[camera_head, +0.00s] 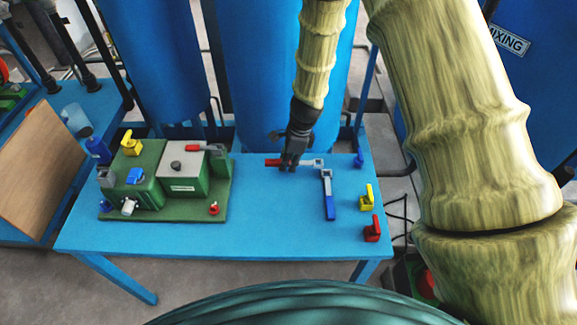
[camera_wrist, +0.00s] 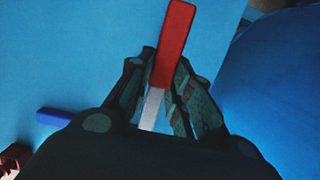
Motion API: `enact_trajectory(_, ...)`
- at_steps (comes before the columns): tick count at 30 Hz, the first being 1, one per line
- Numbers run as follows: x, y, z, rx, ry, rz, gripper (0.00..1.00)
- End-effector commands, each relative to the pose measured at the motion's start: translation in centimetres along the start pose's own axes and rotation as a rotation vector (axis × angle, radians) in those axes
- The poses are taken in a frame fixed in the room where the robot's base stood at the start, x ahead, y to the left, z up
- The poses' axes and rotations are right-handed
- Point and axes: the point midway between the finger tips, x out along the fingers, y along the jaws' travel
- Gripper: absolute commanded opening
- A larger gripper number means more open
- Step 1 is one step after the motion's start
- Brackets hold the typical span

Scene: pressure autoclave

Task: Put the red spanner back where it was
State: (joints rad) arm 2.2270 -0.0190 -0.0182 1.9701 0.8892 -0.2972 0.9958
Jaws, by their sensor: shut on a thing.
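The red spanner (camera_head: 272,162) has a red handle and a grey shaft and head. It lies level over the blue table (camera_head: 270,232), its head toward the right; I cannot tell whether it touches the table. My gripper (camera_head: 290,163) is shut on it near where the red handle meets the grey shaft. In the wrist view the red handle (camera_wrist: 175,45) sticks out beyond my gripper (camera_wrist: 162,100), and the spanner's head is hidden. A blue-handled spanner (camera_head: 329,205) lies on the table just right of and below the red spanner's head.
A green and grey machine (camera_head: 185,172) with coloured valves stands at the table's left; a red-handled lever (camera_head: 205,148) lies on top. Blue (camera_head: 359,159), yellow (camera_head: 366,196) and red (camera_head: 372,229) handles line the right edge. A blue tank (camera_head: 255,70) stands behind. The table's middle front is clear.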

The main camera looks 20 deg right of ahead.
Motion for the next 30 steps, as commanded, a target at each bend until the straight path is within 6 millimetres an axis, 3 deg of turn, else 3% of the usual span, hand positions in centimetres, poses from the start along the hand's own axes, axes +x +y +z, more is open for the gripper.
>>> enact_trajectory(8, 2.8, 0.1, -0.6, 0.001, -0.001, 0.003, 0.0)
enact_trajectory(30, 3.9, 0.2, -0.8, 0.001, -0.001, 0.002, 0.0)
